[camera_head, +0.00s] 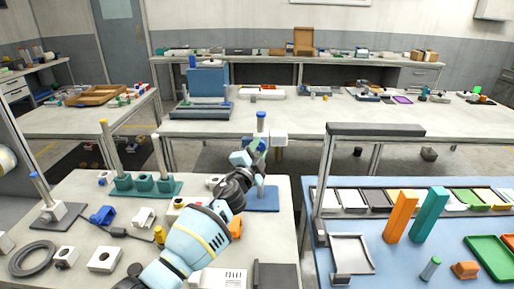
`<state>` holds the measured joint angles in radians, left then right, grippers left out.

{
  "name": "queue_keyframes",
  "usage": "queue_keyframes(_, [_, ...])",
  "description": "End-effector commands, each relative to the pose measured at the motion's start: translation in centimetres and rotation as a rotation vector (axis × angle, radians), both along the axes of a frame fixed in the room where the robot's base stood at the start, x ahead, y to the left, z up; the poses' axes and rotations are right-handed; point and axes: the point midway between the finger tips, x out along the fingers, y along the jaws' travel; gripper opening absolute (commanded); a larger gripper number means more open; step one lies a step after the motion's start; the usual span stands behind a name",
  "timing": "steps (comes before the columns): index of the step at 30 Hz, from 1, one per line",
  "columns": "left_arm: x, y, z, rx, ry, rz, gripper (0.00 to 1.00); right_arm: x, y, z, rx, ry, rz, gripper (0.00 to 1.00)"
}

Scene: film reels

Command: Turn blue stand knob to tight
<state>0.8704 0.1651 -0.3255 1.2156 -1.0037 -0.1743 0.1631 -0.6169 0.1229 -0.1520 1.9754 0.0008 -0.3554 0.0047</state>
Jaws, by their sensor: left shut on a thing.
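The blue stand has a flat blue base (265,201) on the near bench and an upright post with a blue cap (261,115). A white block (279,138) sits at the post's upper part. My left gripper (258,147) reaches in from the lower left and is at the post, just left of the white block and below the cap. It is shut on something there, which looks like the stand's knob. The fingers mostly hide the knob, so I cannot see how far it is turned. My right gripper is not in view.
A teal stand (147,186) with two posts and another post stand (56,214) are left on the bench. Small blocks lie around my left arm. A blue table (394,260) with orange and teal uprights is to the right, past a gap.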

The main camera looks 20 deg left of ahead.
Motion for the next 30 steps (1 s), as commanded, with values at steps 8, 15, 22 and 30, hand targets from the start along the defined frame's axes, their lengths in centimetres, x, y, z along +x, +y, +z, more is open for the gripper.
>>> queue_keyframes(8, [0.02, 0.01, 0.07, 0.025, 0.006, 0.000, 0.07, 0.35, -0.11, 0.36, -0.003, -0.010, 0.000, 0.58])
queue_keyframes(15, [0.02, 0.01, 0.00, 0.025, 0.006, 0.000, 0.07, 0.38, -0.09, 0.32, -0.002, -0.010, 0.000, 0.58])
queue_keyframes(22, [0.02, 0.01, 0.00, 0.024, 0.006, 0.000, 0.52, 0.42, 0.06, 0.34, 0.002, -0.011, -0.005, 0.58])
queue_keyframes(30, [-0.05, 0.01, 0.00, 0.023, 0.006, 0.000, 0.52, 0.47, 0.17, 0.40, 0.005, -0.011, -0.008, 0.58])
